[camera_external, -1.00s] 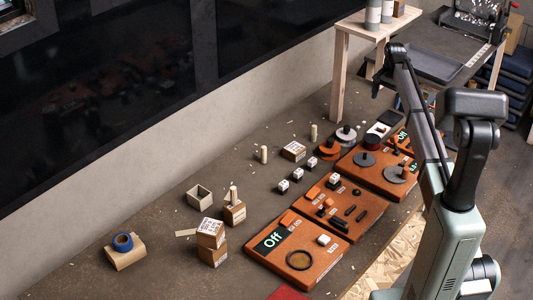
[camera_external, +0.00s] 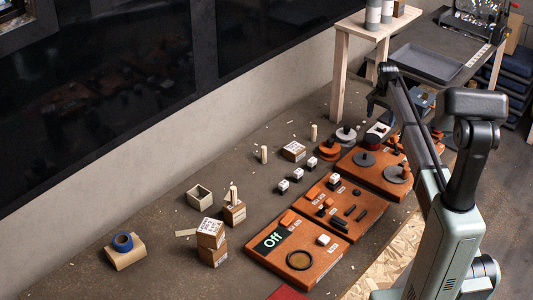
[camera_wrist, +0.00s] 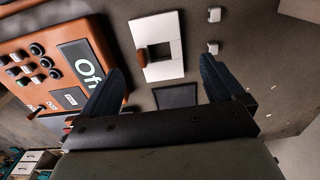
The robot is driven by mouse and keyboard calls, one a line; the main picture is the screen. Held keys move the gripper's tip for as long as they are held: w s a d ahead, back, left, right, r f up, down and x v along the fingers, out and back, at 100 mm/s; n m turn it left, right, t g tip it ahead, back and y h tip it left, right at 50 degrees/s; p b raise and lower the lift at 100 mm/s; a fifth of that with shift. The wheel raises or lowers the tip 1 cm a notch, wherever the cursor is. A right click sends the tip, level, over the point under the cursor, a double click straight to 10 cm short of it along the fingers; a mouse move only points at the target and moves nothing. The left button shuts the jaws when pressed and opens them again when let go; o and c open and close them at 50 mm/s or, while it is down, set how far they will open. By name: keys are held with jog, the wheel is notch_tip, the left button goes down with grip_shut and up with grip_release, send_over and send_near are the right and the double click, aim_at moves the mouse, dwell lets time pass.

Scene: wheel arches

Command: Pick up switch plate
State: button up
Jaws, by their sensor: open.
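The switch plate (camera_wrist: 168,68) is a white rectangle with a dark square opening and a brown-orange toggle, lying flat on the dark bench in the wrist view. In the external view it is the small white piece (camera_external: 378,130) near the far end of the bench, partly beside my arm. My gripper (camera_wrist: 162,70) is open and empty in the wrist view. Its two dark fingers are spread wide, above the bench, with the plate between and beyond their tips. In the external view my gripper is mostly hidden behind my arm.
An orange panel with an "Off" label (camera_wrist: 82,64) and black knobs lies close left of the plate. A dark square (camera_wrist: 176,95) lies just below it. Small white blocks (camera_wrist: 213,15) are to the right.

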aim_at(379, 126)
jog(key=shift+f, duration=2.4)
jog(key=c, duration=1.1)
